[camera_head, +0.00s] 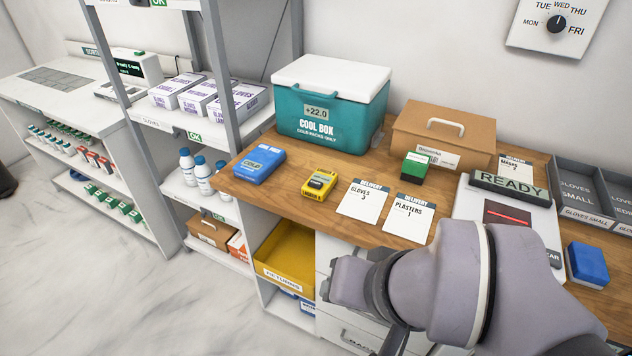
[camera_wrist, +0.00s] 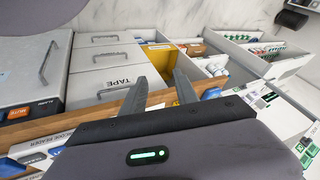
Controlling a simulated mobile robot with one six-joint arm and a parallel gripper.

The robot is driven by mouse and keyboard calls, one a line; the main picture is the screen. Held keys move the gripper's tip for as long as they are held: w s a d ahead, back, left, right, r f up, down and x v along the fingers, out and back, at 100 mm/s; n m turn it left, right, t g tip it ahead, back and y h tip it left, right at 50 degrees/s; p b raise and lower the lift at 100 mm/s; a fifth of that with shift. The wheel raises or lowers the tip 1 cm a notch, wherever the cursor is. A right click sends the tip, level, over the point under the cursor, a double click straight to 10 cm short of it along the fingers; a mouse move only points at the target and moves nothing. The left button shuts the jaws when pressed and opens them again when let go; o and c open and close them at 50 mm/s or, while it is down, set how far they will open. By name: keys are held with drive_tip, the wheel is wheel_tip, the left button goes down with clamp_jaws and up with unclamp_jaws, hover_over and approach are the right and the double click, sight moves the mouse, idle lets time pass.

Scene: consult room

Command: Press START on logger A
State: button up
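Logger A (camera_head: 319,182) is a small yellow device with a dark face, lying on the wooden counter (camera_head: 283,194) in the head view. It sits between a blue cold pack and the delivery papers. Its lettering and button are too small to read clearly. My gripper shows in the wrist view (camera_wrist: 160,80) with its two grey fingers apart and nothing visible between them. My arm is at the lower right of the head view, in front of the counter and well apart from the logger. I cannot make out the logger in the wrist view.
A blue cold pack (camera_head: 259,164) lies left of the logger, with the teal cool box (camera_head: 322,125) behind. Delivery papers (camera_head: 362,199), a brown box (camera_head: 443,135), a small green box (camera_head: 413,168) and a READY reader (camera_head: 508,186) stand to the right. A yellow returns tray (camera_head: 290,255) is below.

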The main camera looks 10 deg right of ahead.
clamp_jaws()
idle(1.5)
